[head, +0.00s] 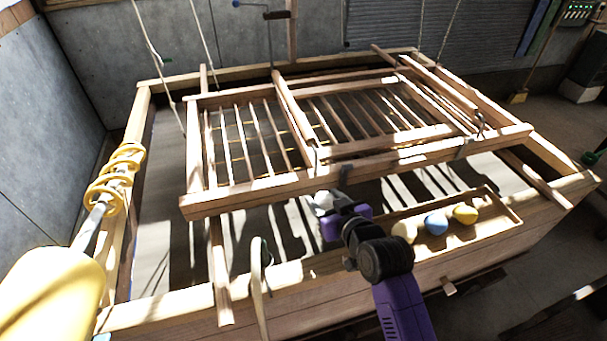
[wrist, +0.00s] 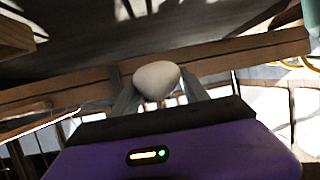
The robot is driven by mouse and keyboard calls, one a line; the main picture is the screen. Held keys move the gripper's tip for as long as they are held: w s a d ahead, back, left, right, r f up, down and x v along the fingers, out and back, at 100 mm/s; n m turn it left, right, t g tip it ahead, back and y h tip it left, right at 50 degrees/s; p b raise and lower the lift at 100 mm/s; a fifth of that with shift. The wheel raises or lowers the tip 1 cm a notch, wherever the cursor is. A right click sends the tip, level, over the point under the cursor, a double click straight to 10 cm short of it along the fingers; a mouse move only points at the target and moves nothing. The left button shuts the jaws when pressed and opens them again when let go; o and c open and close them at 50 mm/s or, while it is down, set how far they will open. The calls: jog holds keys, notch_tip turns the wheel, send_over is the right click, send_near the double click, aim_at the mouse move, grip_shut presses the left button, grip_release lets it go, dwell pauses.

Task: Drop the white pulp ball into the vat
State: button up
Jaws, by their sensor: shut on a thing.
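The white pulp ball (wrist: 157,80) is held between the two fingers of my gripper (wrist: 158,92) in the wrist view. In the head view the ball shows as a pale shape (head: 322,200) at the end of my gripper (head: 330,205), partly hidden by the purple hand. My gripper is shut on it, near the front beam of the hanging wooden mould (head: 330,163). The vat (head: 140,315) is the large wooden-rimmed box under the mould, with a grey surface striped by light and shadow. I cannot tell the ball's height above that surface.
A wooden tray (head: 512,222) on the front right rim holds a cream ball (head: 405,231), a blue ball (head: 436,223) and a yellow ball (head: 465,214). Ropes (head: 150,40) rise from the mould. A yellow-ringed pole (head: 115,180) stands at the left. Open surface (head: 165,215) shows left of the mould.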

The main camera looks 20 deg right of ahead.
notch_tip(320, 180, down, 2)
jog(key=shift+f+b, duration=0.2)
jog(key=shift+b, duration=0.5)
jog(key=o, duration=1.5)
jog(key=shift+s, duration=0.15)
jog(key=v, duration=0.7)
jog(key=shift+s+r+b, duration=0.2)
jog(key=shift+s+b, duration=0.05)
jog(key=shift+b, duration=0.05)
